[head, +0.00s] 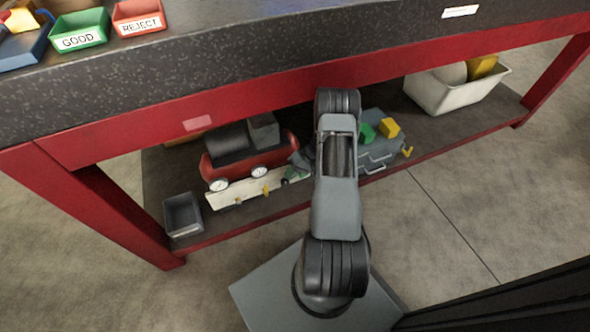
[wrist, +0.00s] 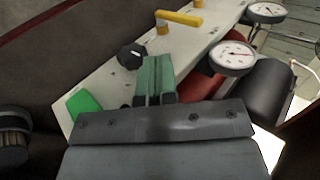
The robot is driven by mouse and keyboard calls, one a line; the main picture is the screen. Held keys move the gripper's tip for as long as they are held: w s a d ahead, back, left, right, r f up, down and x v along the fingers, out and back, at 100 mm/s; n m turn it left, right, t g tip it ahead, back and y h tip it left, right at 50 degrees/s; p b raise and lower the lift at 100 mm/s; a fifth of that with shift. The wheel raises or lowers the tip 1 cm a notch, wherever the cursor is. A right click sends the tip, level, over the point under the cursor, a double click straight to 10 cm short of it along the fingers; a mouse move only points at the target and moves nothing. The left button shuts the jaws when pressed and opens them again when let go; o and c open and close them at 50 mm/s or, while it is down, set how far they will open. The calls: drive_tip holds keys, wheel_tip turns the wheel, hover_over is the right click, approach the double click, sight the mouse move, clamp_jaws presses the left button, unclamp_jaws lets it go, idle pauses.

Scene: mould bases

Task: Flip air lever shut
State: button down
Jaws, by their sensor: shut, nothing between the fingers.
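The white panel (wrist: 85,88) runs diagonally across the wrist view and carries a yellow lever (wrist: 178,18) near brass fittings at the top. A black knob (wrist: 131,56) and a bright green piece (wrist: 84,105) are nearer my gripper. My gripper (wrist: 155,62) has green fingers shut together and empty, over the panel beside the knob; contact cannot be told. In the head view, the panel (head: 228,196) fronts a red and black machine (head: 220,150) on the lower shelf. I cannot tell which fitting is the air lever. My arm hides the panel's right end.
Two round gauges (wrist: 232,58) stand along the panel's right side. A grey bin (head: 183,214), a grey case (head: 378,155) and a white bin (head: 450,90) share the shelf. The red bench beam (head: 240,102) is above, and a red leg (head: 100,205) is at left.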

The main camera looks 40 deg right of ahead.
sight(266, 190)
drive_tip(key=w+a+f+p, duration=0.1)
drive_tip(key=a+f, duration=0.2)
drive_tip(key=a, duration=0.4)
drive_tip(key=shift+w, duration=0.2)
drive_tip(key=shift+w+a, duration=0.1)
